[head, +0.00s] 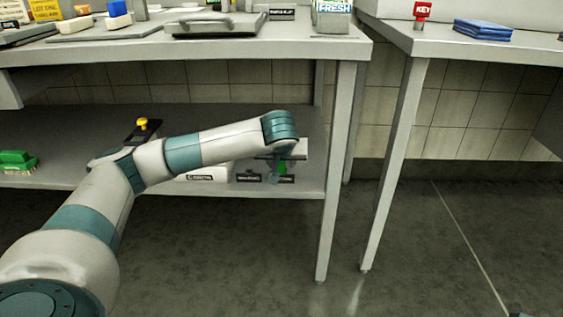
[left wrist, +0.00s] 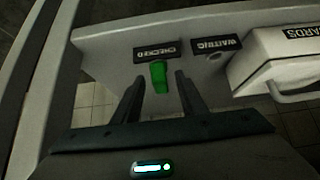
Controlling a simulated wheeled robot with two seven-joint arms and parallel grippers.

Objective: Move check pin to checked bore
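The green check pin (left wrist: 159,76) stands on the lower shelf beside the "CHECKED" label (left wrist: 157,52), at the checked bore's place; the pin hides the bore itself. The pin also shows in the head view (head: 283,168), partly behind my gripper. My left gripper (left wrist: 160,82) has its fingers apart, one on each side of the pin, with a visible gap on both sides. In the head view my left gripper (head: 276,167) reaches down at the shelf's right end. The waiting bore (left wrist: 214,57) by the "WAITING" label (left wrist: 215,44) looks empty.
A white box with a handle (left wrist: 285,62) stands beside the waiting label. A dark plate with a yellow knob (head: 142,124) and green blocks (head: 17,160) are farther left on the shelf. The tabletop (head: 340,47) overhangs above; a table leg (head: 336,170) stands right of my gripper.

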